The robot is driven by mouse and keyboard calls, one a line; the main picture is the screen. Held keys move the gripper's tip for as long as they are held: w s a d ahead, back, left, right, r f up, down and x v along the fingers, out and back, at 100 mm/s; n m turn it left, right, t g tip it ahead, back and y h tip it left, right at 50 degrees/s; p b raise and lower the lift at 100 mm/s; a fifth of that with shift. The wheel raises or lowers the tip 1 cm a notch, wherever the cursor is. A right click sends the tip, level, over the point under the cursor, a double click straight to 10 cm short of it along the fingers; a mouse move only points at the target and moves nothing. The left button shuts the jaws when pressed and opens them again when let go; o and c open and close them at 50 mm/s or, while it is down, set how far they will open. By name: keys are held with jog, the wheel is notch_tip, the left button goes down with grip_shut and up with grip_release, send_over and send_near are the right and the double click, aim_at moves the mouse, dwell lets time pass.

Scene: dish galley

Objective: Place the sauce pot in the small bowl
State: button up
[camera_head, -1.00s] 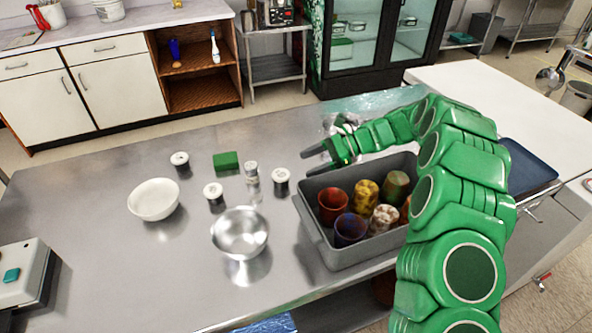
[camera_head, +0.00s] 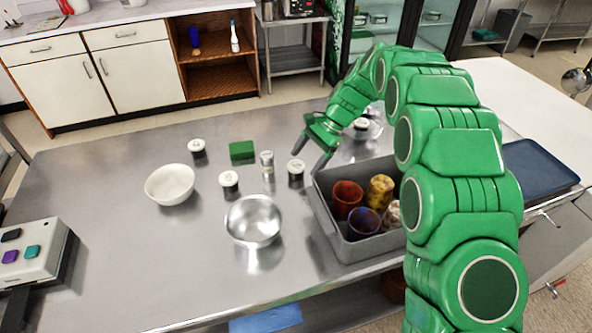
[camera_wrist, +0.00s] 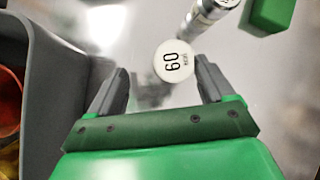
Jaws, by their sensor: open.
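Several small dark pots with white lids stand on the steel table. The nearest to my gripper (camera_head: 313,158) is a pot (camera_head: 296,169) beside the grey bin. Its white lid (camera_wrist: 174,61), with dark print, shows in the wrist view just beyond and between my fingertips. My gripper is open and empty, pointing down toward this pot. Other pots stand at the left (camera_head: 229,180) and behind (camera_head: 197,147). A steel bowl (camera_head: 253,222) and a white bowl (camera_head: 170,185) are both empty; I cannot tell which is the small bowl.
A grey bin (camera_head: 326,205) of coloured cups stands right of the pot. A shaker (camera_head: 267,162) and a green block (camera_head: 241,150) stand left of it.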

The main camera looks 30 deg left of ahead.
aim_at(296, 164)
jog(key=n+t+h, duration=0.1)
jog(key=a+r+n+h, duration=0.1)
jog(key=shift+s+a+n+t, duration=0.2)
jog(key=shift+s+n+t, duration=0.1)
jog(key=shift+n+t, duration=0.1)
jog(key=a+r+n+t+h, duration=0.2)
jog(key=n+t, duration=0.1)
jog(key=shift+r+n, duration=0.25)
jog(key=shift+n, duration=0.05)
jog(key=shift+f, duration=3.9)
jog(key=shift+c, duration=0.3)
jog(key=c, duration=1)
jog(key=shift+r, duration=0.15)
